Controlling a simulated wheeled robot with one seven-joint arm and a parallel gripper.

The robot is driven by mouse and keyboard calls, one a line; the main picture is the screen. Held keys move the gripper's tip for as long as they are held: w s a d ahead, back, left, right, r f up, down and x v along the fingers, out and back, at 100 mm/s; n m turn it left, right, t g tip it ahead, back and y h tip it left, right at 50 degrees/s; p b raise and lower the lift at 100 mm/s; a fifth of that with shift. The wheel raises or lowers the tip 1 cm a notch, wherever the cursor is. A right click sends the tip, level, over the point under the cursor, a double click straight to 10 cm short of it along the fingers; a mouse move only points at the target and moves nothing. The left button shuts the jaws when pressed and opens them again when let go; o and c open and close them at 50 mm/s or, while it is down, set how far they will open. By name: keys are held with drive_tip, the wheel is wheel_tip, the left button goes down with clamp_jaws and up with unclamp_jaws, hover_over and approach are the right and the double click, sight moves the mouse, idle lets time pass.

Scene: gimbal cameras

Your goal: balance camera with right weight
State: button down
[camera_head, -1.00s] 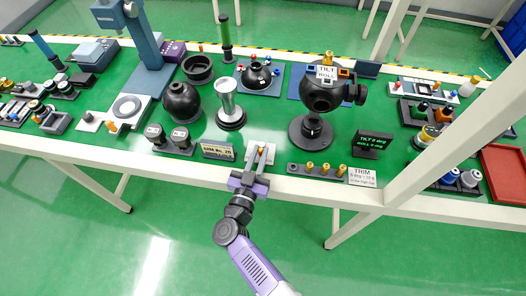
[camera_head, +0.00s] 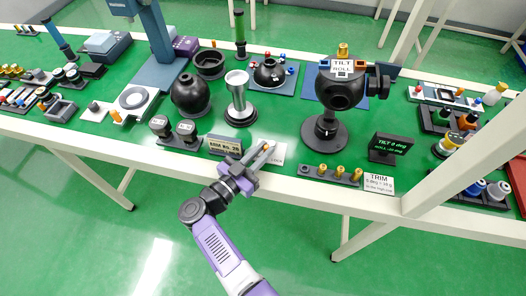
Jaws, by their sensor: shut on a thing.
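The black ball-shaped gimbal camera (camera_head: 341,88) stands on a round black base at right of centre. A brass weight (camera_head: 343,50) sits on top, above a white TILT/ROLL label. Several brass weights (camera_head: 340,172) stand in a dark rack at the front edge. A dark display (camera_head: 391,146) beside the camera shows green TILT and ROLL readings, too small to read surely. The TRIM card (camera_head: 378,183) lies right of the rack. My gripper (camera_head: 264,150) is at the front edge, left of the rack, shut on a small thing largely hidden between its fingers.
A white plate (camera_head: 278,155) lies by my fingertips. A nameplate (camera_head: 224,145) and two round dark weights (camera_head: 173,130) stand to the left. A silver cup-shaped stand (camera_head: 238,95) is behind. A white post rises at right. Green table between cup and camera is clear.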

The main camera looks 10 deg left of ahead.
drive_tip(key=c, duration=1.4)
unclamp_jaws()
drive_tip(key=shift+v, duration=3.85)
drive_tip(key=shift+o, duration=0.2)
